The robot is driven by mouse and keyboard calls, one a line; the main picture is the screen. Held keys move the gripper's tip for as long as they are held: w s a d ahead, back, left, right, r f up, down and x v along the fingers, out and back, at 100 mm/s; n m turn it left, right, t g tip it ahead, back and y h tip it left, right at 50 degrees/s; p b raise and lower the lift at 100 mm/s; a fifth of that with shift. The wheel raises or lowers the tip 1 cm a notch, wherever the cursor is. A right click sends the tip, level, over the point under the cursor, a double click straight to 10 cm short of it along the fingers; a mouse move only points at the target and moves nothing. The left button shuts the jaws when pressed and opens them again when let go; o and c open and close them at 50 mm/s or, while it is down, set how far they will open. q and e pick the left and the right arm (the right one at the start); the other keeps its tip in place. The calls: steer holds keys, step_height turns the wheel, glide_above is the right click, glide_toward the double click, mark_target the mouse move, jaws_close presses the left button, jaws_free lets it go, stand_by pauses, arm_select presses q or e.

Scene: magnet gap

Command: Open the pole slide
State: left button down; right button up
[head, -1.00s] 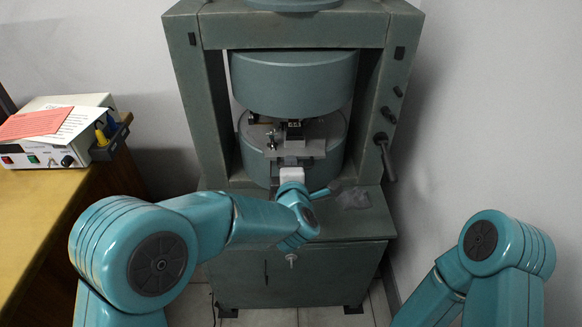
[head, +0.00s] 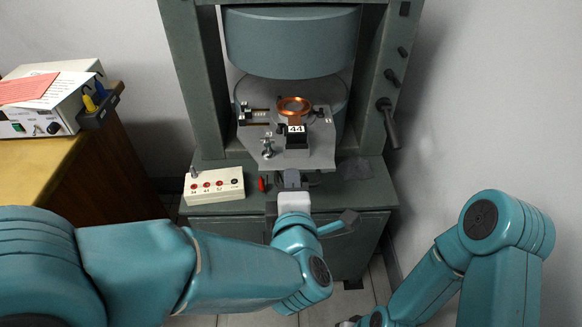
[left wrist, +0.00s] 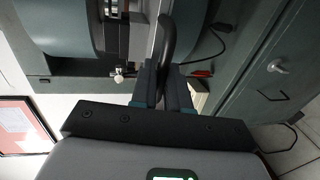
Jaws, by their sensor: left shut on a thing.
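The pole slide (head: 318,158) is a grey plate, drawn out in front of the round magnet poles (head: 290,45). It carries a copper coil (head: 294,106) and a black block with a "44" label (head: 296,129). My left gripper (head: 291,180) is at the slide's front edge. In the left wrist view its fingers (left wrist: 162,85) are shut on a dark curved handle (left wrist: 167,38). The fingers hide part of the handle. Only links of my right arm show at the lower right; its jaws are out of sight.
A cream box with red sockets (head: 214,186) stands on the machine's ledge, left of my gripper, with a small red object (head: 262,184) near it. A lever (head: 388,122) sticks out at the right of the frame. A desk (head: 48,160) with an instrument (head: 45,98) is at left.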

arm_select(q)
steer(key=shift+f+v, duration=0.15)
steer(key=shift+v, duration=0.6)
steer(key=shift+f+v, duration=0.15)
steer(key=shift+v, duration=0.55)
steer(key=shift+s, duration=0.1)
steer(key=c, duration=1.3)
jaws_free()
steer(key=shift+c, duration=0.2)
